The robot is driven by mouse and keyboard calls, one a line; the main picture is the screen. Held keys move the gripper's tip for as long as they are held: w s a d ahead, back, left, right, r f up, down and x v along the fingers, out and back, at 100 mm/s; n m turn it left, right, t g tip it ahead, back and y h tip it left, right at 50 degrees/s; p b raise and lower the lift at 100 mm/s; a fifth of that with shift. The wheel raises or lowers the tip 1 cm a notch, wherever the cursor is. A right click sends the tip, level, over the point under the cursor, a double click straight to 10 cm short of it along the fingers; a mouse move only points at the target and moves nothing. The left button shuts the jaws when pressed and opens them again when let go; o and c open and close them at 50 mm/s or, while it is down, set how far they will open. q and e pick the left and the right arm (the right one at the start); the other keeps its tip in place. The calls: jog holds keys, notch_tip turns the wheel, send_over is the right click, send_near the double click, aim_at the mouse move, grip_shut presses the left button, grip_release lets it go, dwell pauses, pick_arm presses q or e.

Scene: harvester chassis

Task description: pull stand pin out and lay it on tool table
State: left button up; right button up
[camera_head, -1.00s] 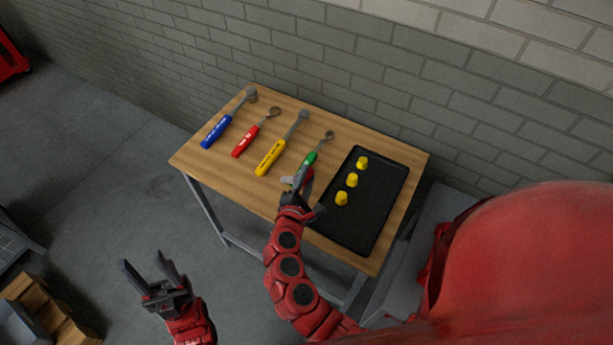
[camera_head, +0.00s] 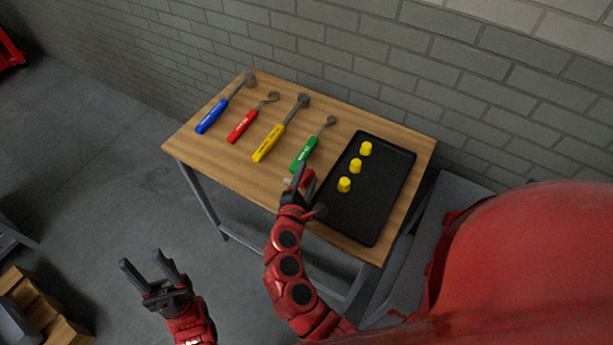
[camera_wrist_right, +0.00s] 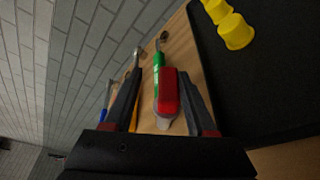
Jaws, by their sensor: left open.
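My right gripper (camera_head: 301,178) is over the front edge of the tool table (camera_head: 230,168), between the green-handled tool and the black tray. In the right wrist view its two fingers (camera_wrist_right: 159,72) stand apart. Between them is a red piece with a pale grey end, which looks like the stand pin (camera_wrist_right: 169,92). Gaps show beside it, and it seems to lie on or just above the wood; contact is unclear. My left gripper (camera_head: 140,259) is open and empty, low over the floor, left of the table.
Tools with blue (camera_head: 212,116), red (camera_head: 241,127), yellow (camera_head: 269,143) and green (camera_head: 303,154) handles lie on the table. The black tray (camera_head: 378,200) holds three yellow caps (camera_head: 355,166). A brick wall stands behind. The table's front left is bare.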

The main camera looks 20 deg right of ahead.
jog(key=shift+o, duration=0.4)
jog(key=shift+s+a, duration=0.1)
jog(key=shift+s, duration=0.05)
jog(key=b+v, duration=0.1)
jog(key=v, duration=1.6)
jog(key=shift+b, duration=0.3)
jog(key=shift+a+f, duration=0.1)
jog(key=shift+a, duration=0.05)
